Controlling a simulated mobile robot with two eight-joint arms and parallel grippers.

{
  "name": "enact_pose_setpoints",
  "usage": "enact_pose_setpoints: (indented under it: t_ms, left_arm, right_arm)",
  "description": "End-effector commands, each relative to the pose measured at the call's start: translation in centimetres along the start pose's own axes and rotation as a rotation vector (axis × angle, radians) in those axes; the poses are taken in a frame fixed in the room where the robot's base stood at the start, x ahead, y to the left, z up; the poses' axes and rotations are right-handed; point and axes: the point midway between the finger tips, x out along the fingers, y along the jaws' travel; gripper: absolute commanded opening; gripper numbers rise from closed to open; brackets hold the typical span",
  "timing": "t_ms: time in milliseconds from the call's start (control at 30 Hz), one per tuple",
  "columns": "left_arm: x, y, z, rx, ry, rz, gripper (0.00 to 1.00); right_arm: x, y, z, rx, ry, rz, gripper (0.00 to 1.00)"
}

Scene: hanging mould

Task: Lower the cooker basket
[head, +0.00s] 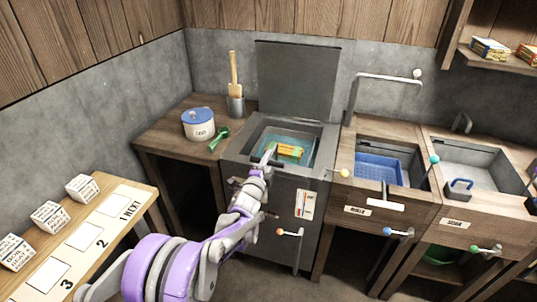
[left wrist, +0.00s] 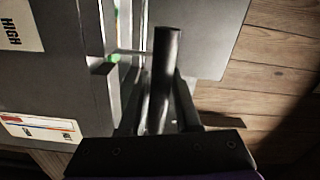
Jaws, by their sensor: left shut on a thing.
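The grey cooker (head: 262,200) stands in the middle of the head view with its lid (head: 296,80) raised upright. Its open well (head: 303,137) holds teal liquid, with an orange and green item (head: 290,151) at its middle. The basket's own walls are hard to make out there. My left gripper (head: 270,155) reaches over the cooker's front edge. In the left wrist view a dark round bar (left wrist: 166,60), seemingly the basket handle, stands between the fingers, which are shut on it. My arm hides part of the cooker front. My right gripper is not in view.
A lever with a yellow knob (head: 344,173) is at the cooker's right. A blue crate (head: 380,168) sits in the rinse basin beside it. A white pot with blue lid (head: 198,123) stands on the left counter. White boxes (head: 82,187) line the front-left table.

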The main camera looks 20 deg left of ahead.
Motion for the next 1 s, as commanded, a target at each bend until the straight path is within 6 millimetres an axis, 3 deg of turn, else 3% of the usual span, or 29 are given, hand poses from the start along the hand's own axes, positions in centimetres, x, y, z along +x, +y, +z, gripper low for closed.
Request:
enact_pose_setpoints:
  t_ms: [33,100,400,967,1000]
  left_arm:
    - [0.0,1.9,0.3,-0.003,0.000,0.001,0.00]
    - [0.0,3.3,0.6,-0.003,0.000,0.001,0.00]
    - [0.0,7.6,1.5,-0.003,0.000,0.001,0.00]
    - [-0.1,9.0,1.7,-0.002,-0.002,0.005,0.00]
    - [-0.1,9.0,1.7,-0.002,-0.002,0.005,0.33]
  right_arm:
    - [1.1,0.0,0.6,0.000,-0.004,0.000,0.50]
    - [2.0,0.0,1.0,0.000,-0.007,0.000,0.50]
    - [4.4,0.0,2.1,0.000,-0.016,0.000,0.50]
    - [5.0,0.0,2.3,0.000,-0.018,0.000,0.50]
    - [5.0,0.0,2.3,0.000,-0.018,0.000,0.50]
